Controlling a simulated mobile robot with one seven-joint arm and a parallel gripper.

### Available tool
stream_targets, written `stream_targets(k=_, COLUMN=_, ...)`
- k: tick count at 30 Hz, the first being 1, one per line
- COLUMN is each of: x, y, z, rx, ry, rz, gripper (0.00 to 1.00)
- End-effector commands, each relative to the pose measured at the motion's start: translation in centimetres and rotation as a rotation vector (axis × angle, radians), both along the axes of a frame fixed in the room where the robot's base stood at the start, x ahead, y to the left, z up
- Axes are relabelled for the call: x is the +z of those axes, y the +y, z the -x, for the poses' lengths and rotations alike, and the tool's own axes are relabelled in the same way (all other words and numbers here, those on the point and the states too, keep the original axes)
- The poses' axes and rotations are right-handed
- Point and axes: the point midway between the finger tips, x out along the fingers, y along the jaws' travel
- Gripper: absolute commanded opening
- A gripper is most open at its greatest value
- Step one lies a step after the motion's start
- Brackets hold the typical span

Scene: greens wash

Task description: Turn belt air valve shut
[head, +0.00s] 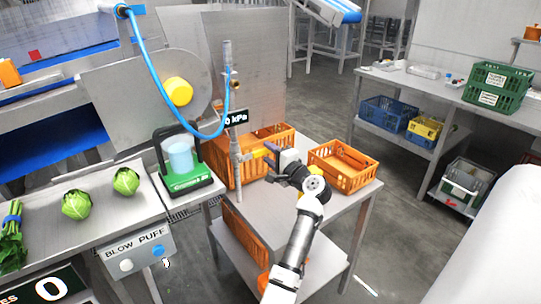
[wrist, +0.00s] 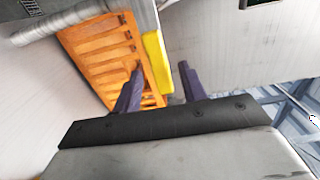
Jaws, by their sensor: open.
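The belt air valve is on a thin upright grey pipe (head: 235,170) in the head view. Its yellow lever (head: 262,153) sticks out to the right, roughly level. My gripper (head: 273,156) is at the lever's outer end, coming from the right. In the wrist view the yellow lever (wrist: 157,62) lies ahead of the gap between the two dark purple fingers of my gripper (wrist: 159,80). The fingers are apart, and I see no firm contact with the lever. The valve body is hard to make out. A blue hose (head: 160,85) loops down to the pipe's upper part.
A sign reading kPa (head: 236,118) is on the pipe above the lever. Orange crates stand close by: one behind the pipe (head: 222,170), one to the right (head: 345,170). A green-based device (head: 190,185) stands left.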

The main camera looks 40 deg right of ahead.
Motion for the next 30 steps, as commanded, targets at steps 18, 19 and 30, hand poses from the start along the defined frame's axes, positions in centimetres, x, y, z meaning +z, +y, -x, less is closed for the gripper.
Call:
stream_targets(k=18, x=-0.3, y=0.8, z=11.1, rx=-0.003, ry=0.000, rz=0.001, gripper=0.42)
stream_targets(k=19, x=-0.3, y=0.9, z=11.6, rx=-0.003, ry=0.000, rz=0.001, gripper=0.42)
stream_targets(k=30, x=-0.1, y=1.1, z=13.8, rx=0.000, ry=0.001, rz=-0.001, gripper=0.42)
